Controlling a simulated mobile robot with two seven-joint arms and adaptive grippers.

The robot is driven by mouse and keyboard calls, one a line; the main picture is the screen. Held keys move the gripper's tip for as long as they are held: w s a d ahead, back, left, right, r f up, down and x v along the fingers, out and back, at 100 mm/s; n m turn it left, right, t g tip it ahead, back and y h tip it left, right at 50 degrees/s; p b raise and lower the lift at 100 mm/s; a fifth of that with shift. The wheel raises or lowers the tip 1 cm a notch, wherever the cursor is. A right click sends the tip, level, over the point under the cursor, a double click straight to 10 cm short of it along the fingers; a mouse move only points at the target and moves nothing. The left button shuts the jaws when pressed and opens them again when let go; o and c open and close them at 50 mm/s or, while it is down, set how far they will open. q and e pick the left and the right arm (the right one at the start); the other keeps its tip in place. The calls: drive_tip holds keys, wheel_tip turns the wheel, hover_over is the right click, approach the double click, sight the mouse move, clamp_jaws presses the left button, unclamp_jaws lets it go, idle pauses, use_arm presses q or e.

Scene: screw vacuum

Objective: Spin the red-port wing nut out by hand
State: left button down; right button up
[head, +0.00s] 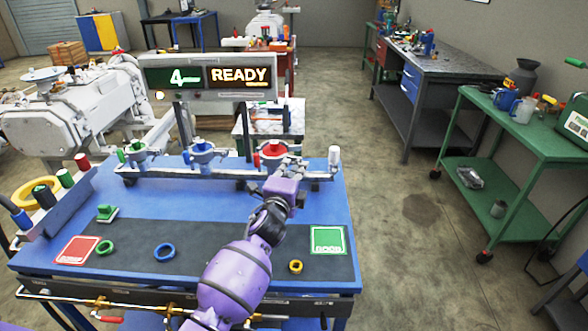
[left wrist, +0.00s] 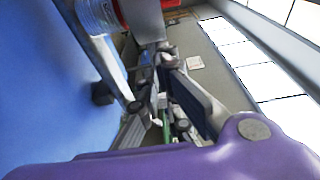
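The red port (head: 273,149) is at the right part of the pipe manifold (head: 228,171), along the far side of the blue table. My left gripper (head: 291,166) is at the fittings just right of and below the red port. In the left wrist view my gripper fingers (left wrist: 163,62) converge close to metal fittings, with a red part (left wrist: 168,3) at the top edge. The wing nut cannot be made out clearly; the gripper and fittings cover that spot. Whether the fingers are closed on it is unclear. My right gripper is not in view.
A blue port (head: 203,150) and a green port (head: 136,150) stand left on the manifold. A READY display (head: 211,76) rises behind. A dark mat (head: 205,250) holds a green ring (head: 106,247), blue ring (head: 164,252), yellow ring (head: 295,266) and GOOD card (head: 328,240).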

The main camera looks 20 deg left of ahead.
use_arm(q)
drive_tip(key=shift+r+n, duration=0.1)
drive_tip(key=shift+n, duration=0.4)
drive_tip(key=c, duration=2)
unclamp_jaws()
drive_tip(key=s, duration=1.2)
drive_tip(key=shift+d, duration=0.35)
